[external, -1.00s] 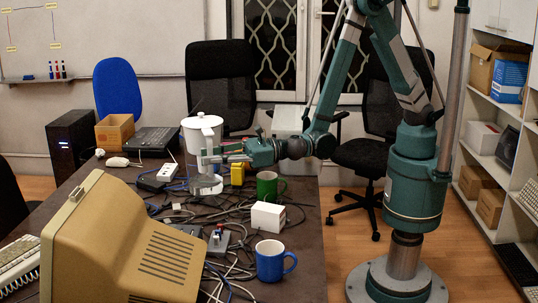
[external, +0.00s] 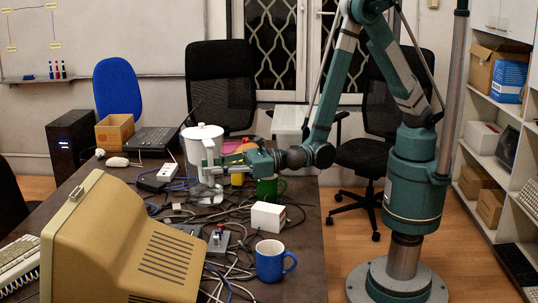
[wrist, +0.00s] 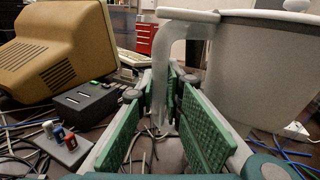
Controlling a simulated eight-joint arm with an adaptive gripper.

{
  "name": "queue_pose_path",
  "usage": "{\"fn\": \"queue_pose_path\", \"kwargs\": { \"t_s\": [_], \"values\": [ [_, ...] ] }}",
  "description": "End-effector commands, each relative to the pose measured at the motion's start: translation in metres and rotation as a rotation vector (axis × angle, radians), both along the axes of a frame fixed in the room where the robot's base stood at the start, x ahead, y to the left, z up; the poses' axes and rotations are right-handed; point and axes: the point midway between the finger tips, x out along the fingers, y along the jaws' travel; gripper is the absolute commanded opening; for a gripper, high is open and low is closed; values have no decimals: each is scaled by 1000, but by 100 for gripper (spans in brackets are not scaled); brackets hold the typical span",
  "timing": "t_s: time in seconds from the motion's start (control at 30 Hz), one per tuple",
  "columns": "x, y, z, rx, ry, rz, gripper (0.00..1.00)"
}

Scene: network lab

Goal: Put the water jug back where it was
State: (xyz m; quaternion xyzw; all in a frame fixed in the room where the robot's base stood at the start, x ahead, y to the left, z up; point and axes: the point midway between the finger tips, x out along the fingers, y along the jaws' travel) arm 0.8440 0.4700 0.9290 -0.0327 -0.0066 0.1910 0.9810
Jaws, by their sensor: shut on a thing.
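The white water jug (external: 203,146) is upright over the cable-strewn table (external: 296,228), left of the arm in the external view. My gripper (external: 211,168) reaches it from the right and is shut on its handle. In the wrist view, the jug (wrist: 262,70) fills the upper right, and its pale curved handle (wrist: 164,70) runs down between the green pads of my gripper (wrist: 172,110). The jug's lower part is partly hidden by the gripper, so I cannot tell whether its bottom touches the table.
A green mug (external: 267,189) is close under the arm. A white box (external: 268,216) and a blue mug (external: 270,261) stand nearer the camera. A beige monitor (external: 120,245) fills the front left. Cables and a switch box (external: 218,242) cover the middle; a laptop (external: 152,139) is behind.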

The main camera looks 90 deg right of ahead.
Motion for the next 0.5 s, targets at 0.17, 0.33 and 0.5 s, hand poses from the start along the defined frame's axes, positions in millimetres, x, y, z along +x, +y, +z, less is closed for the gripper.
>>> {"fn": "queue_pose_path", "kwargs": {
  "t_s": [0.17, 0.33, 0.5],
  "values": [
    [0, 0, -2, 0, 0, 0, 20],
    [0, 0, -2, 0, 0, 0, 26],
    [0, 0, -2, 0, 0, 0, 26]
  ]
}}
